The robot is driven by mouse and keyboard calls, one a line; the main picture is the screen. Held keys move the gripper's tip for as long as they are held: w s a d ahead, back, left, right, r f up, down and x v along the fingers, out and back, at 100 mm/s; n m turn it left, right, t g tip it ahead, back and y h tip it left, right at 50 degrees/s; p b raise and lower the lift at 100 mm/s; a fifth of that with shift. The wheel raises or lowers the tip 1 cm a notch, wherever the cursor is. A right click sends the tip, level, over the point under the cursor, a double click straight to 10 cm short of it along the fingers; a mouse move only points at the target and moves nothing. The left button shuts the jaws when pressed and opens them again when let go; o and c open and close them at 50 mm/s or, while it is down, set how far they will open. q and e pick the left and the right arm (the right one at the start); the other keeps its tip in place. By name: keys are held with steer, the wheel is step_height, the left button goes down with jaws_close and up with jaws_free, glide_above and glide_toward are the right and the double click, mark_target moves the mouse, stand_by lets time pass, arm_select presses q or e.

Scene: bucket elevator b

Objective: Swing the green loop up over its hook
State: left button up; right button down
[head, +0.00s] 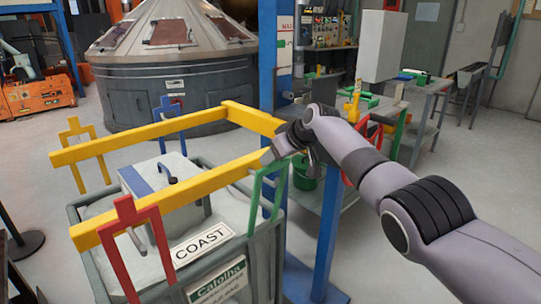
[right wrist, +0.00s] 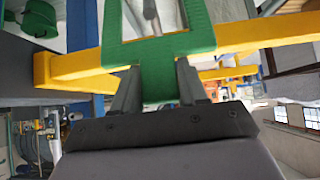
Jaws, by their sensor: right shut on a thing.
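The green loop (head: 255,197) hangs at the near right corner of the yellow frame (head: 150,143), over the side of the grey cart. My right gripper (head: 276,153) is at that corner, shut on the loop's upper tab. In the right wrist view, the two dark fingers (right wrist: 158,82) sit either side of the green tab (right wrist: 160,60), and the loop's open window lies beyond it. Grey metal rods show through the window; I cannot tell whether they are the green loop's hook. In the head view I cannot make out that hook. My left gripper is out of view.
A red loop (head: 119,216), a yellow loop (head: 72,134) and a blue loop (head: 167,108) are on the same frame. A grey hook (head: 137,241) shows by the red one. A blue post (head: 327,235) stands close right of the cart, near a bench with a green bucket (head: 306,174).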

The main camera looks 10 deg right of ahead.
steer(key=shift+a+f+g, duration=0.2)
steer(key=shift+f+g, duration=0.1)
steer(key=c, duration=0.7)
jaws_free()
steer(key=shift+r, duration=0.1)
steer(key=shift+d+r, duration=0.15)
steer(key=shift+r, duration=0.15)
steer(key=shift+p+v, duration=0.3)
steer(key=shift+v, duration=0.7)
steer(key=shift+s+b+v, duration=0.2)
steer(key=shift+b+v, duration=0.25)
steer(key=shift+v, duration=1.8)
steer(key=shift+c, duration=0.2)
